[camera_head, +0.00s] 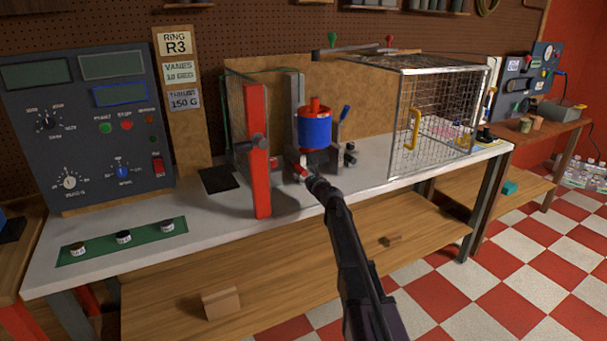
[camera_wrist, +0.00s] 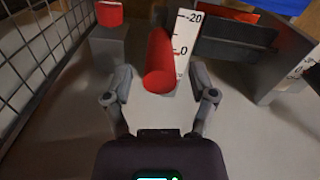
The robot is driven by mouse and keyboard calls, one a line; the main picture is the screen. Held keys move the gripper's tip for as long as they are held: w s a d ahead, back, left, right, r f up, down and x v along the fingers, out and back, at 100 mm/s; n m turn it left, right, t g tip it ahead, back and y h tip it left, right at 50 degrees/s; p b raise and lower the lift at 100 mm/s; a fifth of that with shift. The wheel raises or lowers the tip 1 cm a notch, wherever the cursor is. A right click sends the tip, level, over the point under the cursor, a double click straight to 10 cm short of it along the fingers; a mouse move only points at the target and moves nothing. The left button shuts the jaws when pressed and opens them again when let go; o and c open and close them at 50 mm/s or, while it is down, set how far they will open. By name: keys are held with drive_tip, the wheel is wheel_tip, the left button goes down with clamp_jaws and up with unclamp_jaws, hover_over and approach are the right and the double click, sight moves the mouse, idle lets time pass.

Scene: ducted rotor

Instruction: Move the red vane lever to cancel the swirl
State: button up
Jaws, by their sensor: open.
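In the wrist view the red vane lever (camera_wrist: 160,62) is a round red bar with its end toward me. It stands beside a white scale plate (camera_wrist: 184,38) marked -20 and 0. My gripper (camera_wrist: 161,80) is open, with one finger on each side of the lever's end; I cannot tell whether either touches it. In the head view my gripper (camera_head: 310,179) is low in front of the blue cylinder (camera_head: 315,131) with a red top. A small red part (camera_head: 301,170) shows beside the gripper; the arm hides the contact area.
A wire cage (camera_head: 437,120) with a yellow handle stands right on the bench; mesh also shows left in the wrist view. A red upright panel (camera_head: 257,140) stands left of the cylinder. A control panel (camera_head: 85,125) is far left.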

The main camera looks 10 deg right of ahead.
drive_tip(key=shift+w+a, duration=0.1)
drive_tip(key=shift+w, duration=0.25)
clamp_jaws()
drive_tip(key=shift+w+f+b, duration=0.15)
drive_tip(key=shift+f+b, duration=1.55)
drive_tip(key=shift+b, duration=0.1)
unclamp_jaws()
drive_tip(key=shift+a, duration=0.1)
